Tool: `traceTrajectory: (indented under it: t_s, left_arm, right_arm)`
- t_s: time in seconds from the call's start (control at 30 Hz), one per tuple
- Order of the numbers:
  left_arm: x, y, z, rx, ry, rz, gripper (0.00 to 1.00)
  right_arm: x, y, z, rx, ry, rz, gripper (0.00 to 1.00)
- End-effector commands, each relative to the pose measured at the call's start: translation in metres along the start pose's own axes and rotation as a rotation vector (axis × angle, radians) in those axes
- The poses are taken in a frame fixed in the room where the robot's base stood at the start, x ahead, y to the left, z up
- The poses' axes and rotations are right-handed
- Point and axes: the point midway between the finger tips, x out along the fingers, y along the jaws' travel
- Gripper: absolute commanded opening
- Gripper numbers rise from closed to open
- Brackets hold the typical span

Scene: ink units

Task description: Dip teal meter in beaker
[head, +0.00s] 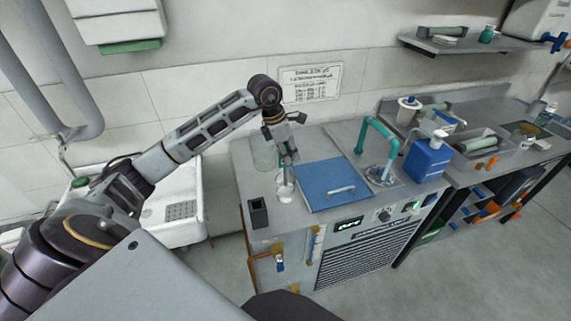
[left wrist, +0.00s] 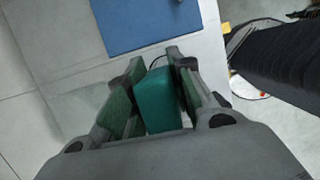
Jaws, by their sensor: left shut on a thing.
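My left gripper (head: 286,143) is above the left end of the counter, pointing down. In the left wrist view it (left wrist: 158,95) is shut on the teal meter (left wrist: 161,102), whose teal body sits between the fingers. In the head view the meter is mostly hidden by the gripper; a pale, thin part shows below the fingers. A small clear beaker (head: 285,191) with a whitish look stands on the counter below the gripper, left of the blue lid. I cannot tell whether the meter's tip is inside the beaker. My right gripper is not in view.
A larger clear glass vessel (head: 264,152) stands behind the beaker. A blue lid with a handle (head: 326,184) lies to the right, then a teal tap (head: 372,128) and a blue bottle (head: 427,160). A dark grey holder (head: 258,213) stands at the counter's front left.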

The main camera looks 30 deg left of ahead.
Motion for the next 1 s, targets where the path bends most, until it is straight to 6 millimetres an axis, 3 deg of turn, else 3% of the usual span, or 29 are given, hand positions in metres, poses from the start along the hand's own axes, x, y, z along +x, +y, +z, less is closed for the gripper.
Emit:
traceTrajectory:
  t_s: [0.17, 1.0]
  left_arm:
    - [-0.013, 0.0, 0.004, 0.0, -0.001, 0.001, 0.0]
    - [-0.061, 0.0, 0.019, -0.001, 0.0, 0.002, 0.0]
  right_arm:
    - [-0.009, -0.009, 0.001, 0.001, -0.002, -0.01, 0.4]
    - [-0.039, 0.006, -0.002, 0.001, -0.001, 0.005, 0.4]
